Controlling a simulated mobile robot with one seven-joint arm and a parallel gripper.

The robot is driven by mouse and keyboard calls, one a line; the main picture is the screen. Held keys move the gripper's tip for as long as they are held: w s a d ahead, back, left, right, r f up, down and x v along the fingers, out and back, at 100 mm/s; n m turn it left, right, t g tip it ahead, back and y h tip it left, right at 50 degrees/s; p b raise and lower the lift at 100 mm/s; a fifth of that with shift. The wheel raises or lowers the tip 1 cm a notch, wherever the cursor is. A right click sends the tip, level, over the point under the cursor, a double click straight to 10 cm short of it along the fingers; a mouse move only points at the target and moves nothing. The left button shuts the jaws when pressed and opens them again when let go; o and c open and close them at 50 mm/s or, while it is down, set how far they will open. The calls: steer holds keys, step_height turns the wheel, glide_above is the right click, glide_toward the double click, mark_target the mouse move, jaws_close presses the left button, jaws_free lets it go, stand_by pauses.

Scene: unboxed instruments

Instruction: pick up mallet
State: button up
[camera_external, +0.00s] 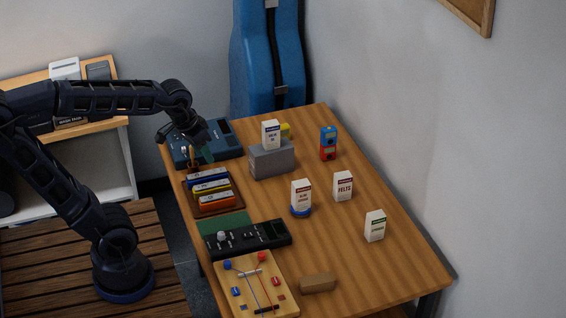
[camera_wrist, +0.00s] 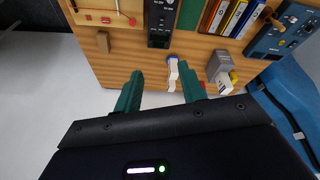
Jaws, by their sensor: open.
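I cannot surely identify a mallet. Small brown stick-like pieces (camera_external: 193,158) stand beside the blue instrument box, below my gripper in the external view; a reddish-brown piece (camera_wrist: 273,19) shows near that box in the wrist view. Thin rods and blue and red balls lie on a light wooden board (camera_external: 236,291) at the front. My gripper (camera_external: 205,151) is above the far left of the table, near the blue instrument box (camera_external: 222,140). In the wrist view its green fingers (camera_wrist: 162,76) are spread with nothing held between them.
Binders (camera_external: 214,189) in a rack, a black device (camera_external: 258,238) and a wooden block (camera_external: 318,283) are on the table (camera_external: 345,240). White boxes stand right, including the felts box (camera_external: 343,186). A grey block (camera_external: 272,160) carries another box. A blue case (camera_external: 265,65) stands behind.

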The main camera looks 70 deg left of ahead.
steer(key=w+a+f+n+g, duration=0.1)
steer(key=w+a+f+n, duration=0.15)
steer(key=a, duration=0.35)
steer(key=w+a+f+n, duration=0.1)
steer(key=w+a+n, duration=0.2)
steer(key=w+a, duration=0.15)
steer(key=n+g, duration=0.3)
steer(key=n, duration=0.9)
glide_above(194, 159)
steer(key=shift+m, duration=0.25)
step_height(194, 159, down, 19)
steer(key=shift+a+r, duration=0.1)
steer(key=shift+a, duration=0.05)
steer(key=shift+s+a+f, duration=0.1)
steer(key=shift+a+f, duration=0.05)
steer(key=shift+f, duration=0.15)
step_height(194, 159, down, 10)
steer(key=shift+f, duration=0.25)
jaws_close()
